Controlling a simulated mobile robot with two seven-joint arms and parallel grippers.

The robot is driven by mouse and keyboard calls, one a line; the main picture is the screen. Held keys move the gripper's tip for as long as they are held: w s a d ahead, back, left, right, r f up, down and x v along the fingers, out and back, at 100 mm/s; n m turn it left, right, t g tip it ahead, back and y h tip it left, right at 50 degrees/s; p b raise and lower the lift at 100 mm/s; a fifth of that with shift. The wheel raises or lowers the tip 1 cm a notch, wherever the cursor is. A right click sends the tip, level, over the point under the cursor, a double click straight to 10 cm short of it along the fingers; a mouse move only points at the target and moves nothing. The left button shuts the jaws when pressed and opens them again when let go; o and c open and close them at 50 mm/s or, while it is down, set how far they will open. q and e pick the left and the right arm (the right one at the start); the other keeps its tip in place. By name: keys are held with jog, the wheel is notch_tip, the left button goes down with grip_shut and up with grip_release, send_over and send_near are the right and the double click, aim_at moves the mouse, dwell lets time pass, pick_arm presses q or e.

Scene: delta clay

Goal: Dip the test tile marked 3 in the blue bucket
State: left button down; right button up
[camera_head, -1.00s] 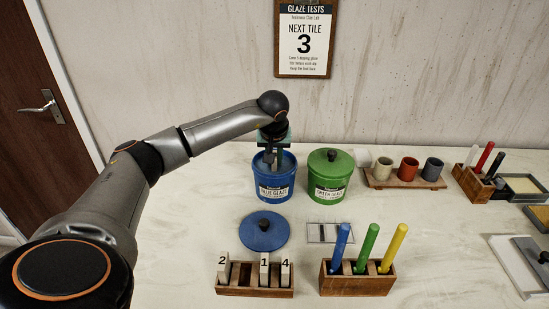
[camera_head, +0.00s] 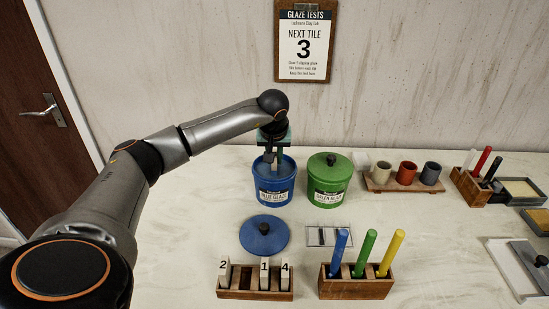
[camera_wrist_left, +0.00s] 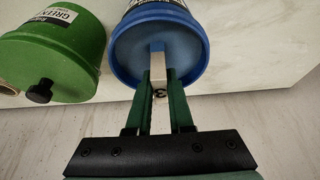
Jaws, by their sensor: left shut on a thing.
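My left gripper (camera_head: 274,160) is over the open mouth of the blue bucket (camera_head: 276,184), labelled blue glaze. It is shut on the white tile marked 3 (camera_wrist_left: 160,84), which shows between the green fingers in the wrist view. The tile points down into the bucket (camera_wrist_left: 198,50); I cannot tell how far its lower end is in the glaze. The blue lid (camera_head: 264,236) lies on the table in front of the bucket. The wooden tile rack (camera_head: 255,294) holds tiles 2, 1 and 4, with an empty slot between 2 and 1. My right gripper is not in view.
The green bucket (camera_head: 330,182), with its lid on, stands close to the right of the blue bucket. A wooden block (camera_head: 355,286) with blue, green and yellow sticks stands in front. A tray of cups (camera_head: 403,185) is at the back right. The table left of the rack is clear.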

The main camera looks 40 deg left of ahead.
pick_arm(q)
jog(key=shift+r+p, duration=1.4)
jog(key=shift+r, duration=1.6)
jog(key=shift+r, duration=1.55)
jog(key=shift+f, duration=0.1)
